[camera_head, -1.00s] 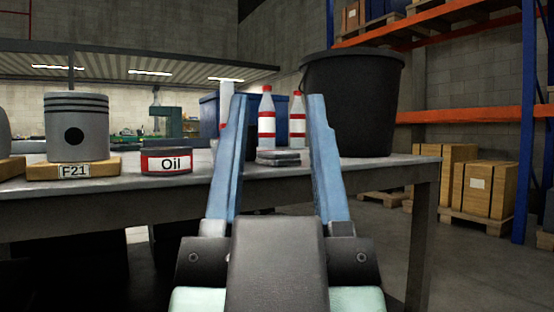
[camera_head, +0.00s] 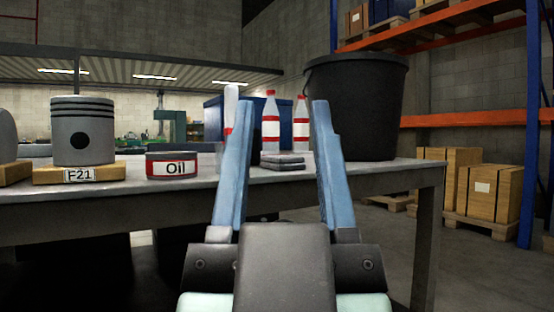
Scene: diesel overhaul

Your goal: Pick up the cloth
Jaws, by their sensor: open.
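A small folded grey stack, which looks like the cloth (camera_head: 284,161), lies flat near the front edge of the grey workbench (camera_head: 110,200). It shows between the two blue fingers of my gripper (camera_head: 280,108). My gripper is open and empty, with its fingers pointing toward the bench. The stack is in line with the gap between the fingers, and I cannot tell how far beyond the fingertips it is.
Red-and-white bottles (camera_head: 270,125) stand behind the stack. A large black bucket (camera_head: 362,105) stands close on the right. Shelving with wooden boxes (camera_head: 490,192) is beyond.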

